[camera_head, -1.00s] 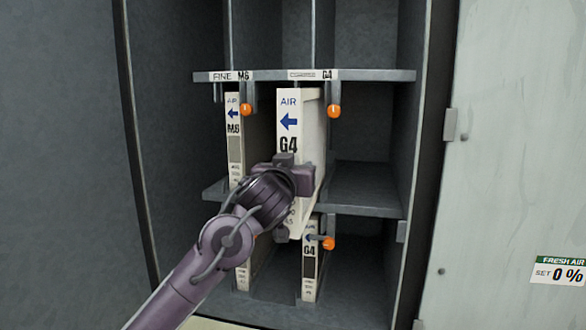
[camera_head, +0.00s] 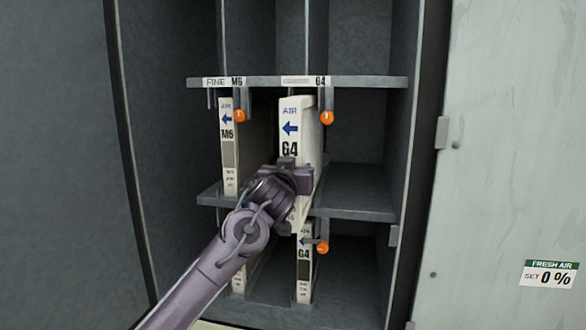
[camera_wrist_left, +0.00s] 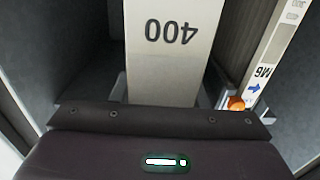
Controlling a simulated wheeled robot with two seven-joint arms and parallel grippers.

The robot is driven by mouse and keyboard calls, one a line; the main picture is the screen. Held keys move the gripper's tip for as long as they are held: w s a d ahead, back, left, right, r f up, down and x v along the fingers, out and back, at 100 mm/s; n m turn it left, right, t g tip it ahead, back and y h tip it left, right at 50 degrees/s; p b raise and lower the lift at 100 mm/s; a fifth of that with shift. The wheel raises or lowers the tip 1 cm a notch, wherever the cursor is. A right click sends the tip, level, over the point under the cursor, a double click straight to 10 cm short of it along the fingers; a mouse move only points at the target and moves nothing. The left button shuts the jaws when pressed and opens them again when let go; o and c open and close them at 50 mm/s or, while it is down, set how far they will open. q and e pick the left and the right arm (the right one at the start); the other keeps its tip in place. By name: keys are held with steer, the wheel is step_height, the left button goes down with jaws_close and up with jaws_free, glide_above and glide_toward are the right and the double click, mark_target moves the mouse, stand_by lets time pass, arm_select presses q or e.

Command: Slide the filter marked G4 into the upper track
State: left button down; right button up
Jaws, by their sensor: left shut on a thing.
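The pale filter marked G4 (camera_head: 290,128) stands upright in the upper bay under the shelf label G4, its blue arrow pointing left. Its front still sticks out past the shelf edge. My left gripper (camera_head: 292,173) is shut on its front, below the letters, and hides the lower part of that face. In the left wrist view the filter's front edge (camera_wrist_left: 170,60) reads 400, upside down, beyond the dark gripper body (camera_wrist_left: 160,140). The upper track's label strip (camera_head: 300,81) runs above. My right gripper is not in view.
The M6 filter (camera_head: 228,145) stands left in the same bay. Another G4 filter (camera_head: 304,270) stands below. Orange-knobbed latches (camera_head: 326,118) hang beside the upper slots, and another orange knob (camera_head: 322,248) is lower. The space right of the held filter is clear.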

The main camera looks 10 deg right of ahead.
arm_select(q)
steer(key=shift+r, duration=0.15)
steer(key=p+x, duration=0.5)
steer(key=x, duration=0.2)
stand_by(0.6)
steer(key=shift+a, duration=0.1)
